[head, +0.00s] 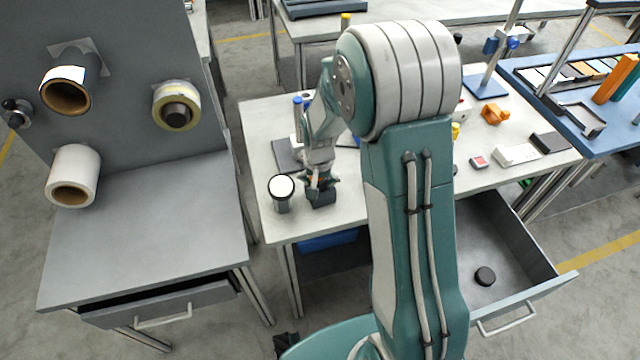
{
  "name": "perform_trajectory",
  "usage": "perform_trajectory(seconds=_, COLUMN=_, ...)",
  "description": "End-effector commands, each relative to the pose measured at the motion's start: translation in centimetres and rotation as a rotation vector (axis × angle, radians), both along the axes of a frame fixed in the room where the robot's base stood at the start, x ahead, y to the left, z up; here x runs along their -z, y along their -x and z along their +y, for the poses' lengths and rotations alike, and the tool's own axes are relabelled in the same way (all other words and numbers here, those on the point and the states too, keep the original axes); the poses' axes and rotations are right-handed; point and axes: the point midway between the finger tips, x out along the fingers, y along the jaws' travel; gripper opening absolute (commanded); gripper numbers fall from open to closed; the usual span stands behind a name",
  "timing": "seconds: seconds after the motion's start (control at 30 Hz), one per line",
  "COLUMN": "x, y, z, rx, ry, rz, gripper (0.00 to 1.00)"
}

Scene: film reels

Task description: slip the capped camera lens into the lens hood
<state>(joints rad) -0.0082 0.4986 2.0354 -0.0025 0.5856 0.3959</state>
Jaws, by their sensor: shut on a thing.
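My gripper (319,182) points down over the pale workbench, close to its front left part. It is shut on a small dark thing (322,198), which looks like the capped camera lens; the fingers cover part of it. Just left of it stands an upright dark round cup shape (281,204) with a pale round top, which looks like the lens hood. A narrow gap shows between the two. Whether the held thing touches the bench is too small to tell.
The pale bench (345,215) holds an orange part (494,111), a white block (516,155) and a black block (550,142) at right. An open drawer (515,250) below holds a dark puck (485,276). My arm hides the bench middle. A grey table (150,230) stands left.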

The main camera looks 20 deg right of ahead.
Motion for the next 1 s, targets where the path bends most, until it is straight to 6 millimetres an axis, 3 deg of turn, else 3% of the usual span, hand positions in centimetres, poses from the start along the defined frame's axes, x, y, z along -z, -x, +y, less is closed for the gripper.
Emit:
perform_trajectory(seconds=0.03, x=1.3, y=0.9, z=0.2, rx=-0.001, ry=-0.002, rz=0.031, gripper=0.36)
perform_trajectory(seconds=0.57, x=1.3, y=1.1, z=0.9, rx=0.0, ry=-0.002, rz=0.032, gripper=0.36)
perform_trajectory(seconds=1.0, x=0.1, y=1.3, z=0.8, rx=0.0, ry=-0.001, rz=0.033, gripper=0.36)
